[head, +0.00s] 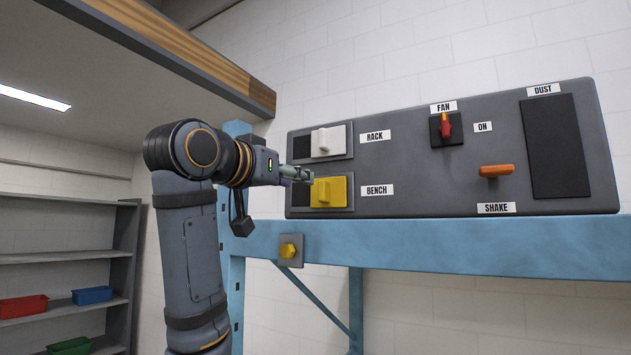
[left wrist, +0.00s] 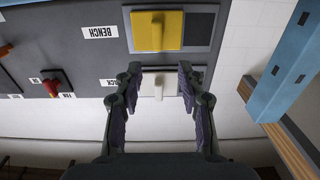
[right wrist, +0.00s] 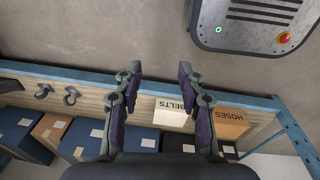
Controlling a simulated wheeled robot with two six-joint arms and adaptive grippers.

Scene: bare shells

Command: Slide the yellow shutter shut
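The yellow shutter (head: 338,190) sits in the lower framed slot beside the BENCH label on a grey panel. It covers the right part of the slot; a dark strip (head: 300,199) shows at its left. In the left wrist view, turned over, the yellow shutter (left wrist: 171,31) is at the top with the dark strip at its right. My left gripper (head: 306,175) is by the shutter's upper left in the head view. Its fingers (left wrist: 158,73) are apart and empty; I cannot tell if they touch anything. My right gripper (right wrist: 160,71) is open and empty, outside the head view.
A white shutter (head: 323,142) is just above the yellow one. The panel also has a red fan switch (head: 446,127) and an orange handle (head: 496,171). A blue beam (head: 450,243) runs below. Shelving with boxes (right wrist: 228,122) faces my right gripper.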

